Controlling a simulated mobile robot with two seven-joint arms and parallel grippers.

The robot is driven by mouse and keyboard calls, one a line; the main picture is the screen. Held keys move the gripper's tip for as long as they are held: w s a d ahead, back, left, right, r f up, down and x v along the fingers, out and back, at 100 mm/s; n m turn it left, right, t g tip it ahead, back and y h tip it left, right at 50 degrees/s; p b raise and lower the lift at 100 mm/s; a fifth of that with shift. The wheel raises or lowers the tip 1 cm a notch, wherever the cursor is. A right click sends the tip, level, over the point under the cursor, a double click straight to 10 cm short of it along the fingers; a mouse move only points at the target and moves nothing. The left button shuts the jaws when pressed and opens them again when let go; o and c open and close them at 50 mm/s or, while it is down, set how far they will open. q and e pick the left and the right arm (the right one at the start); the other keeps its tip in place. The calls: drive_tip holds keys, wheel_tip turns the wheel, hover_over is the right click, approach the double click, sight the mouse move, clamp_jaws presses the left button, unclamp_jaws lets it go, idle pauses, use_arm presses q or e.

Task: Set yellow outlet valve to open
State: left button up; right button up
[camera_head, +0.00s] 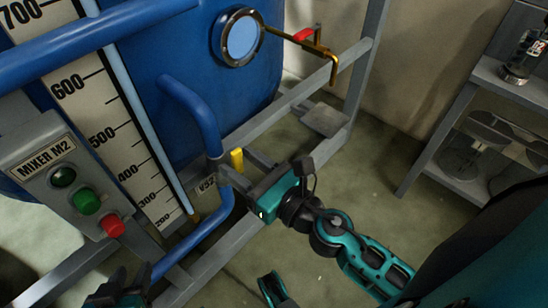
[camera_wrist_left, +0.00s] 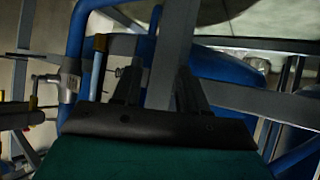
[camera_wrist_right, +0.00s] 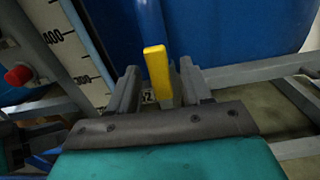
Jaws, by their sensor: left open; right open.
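The yellow outlet valve handle (camera_head: 237,160) stands upright by the blue pipe, near a small tag reading about "V52". In the right wrist view the yellow handle (camera_wrist_right: 156,70) shows between the two finger tips, with the fingers apart on either side of it. My right gripper (camera_head: 243,182) is open at the valve; contact with the handle cannot be told. My left gripper (camera_head: 125,285) is low at the left of the head view. In the left wrist view its fingers (camera_wrist_left: 158,85) are apart, with a grey frame bar behind them.
The Mixer M2 box (camera_head: 65,170) with buttons is at left.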

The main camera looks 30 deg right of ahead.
use_arm(q)
drive_tip(key=shift+w+d+f+b, duration=0.25)
drive_tip(key=shift+d+f+b, duration=0.35)
drive_tip(key=shift+b, duration=0.85)
use_arm(e)
drive_tip(key=v, duration=1.1)
use_arm(q)
drive_tip(key=shift+s+a+f, duration=0.1)
drive_tip(key=shift+s, duration=0.05)
use_arm(e)
drive_tip(key=shift+s, duration=0.1)
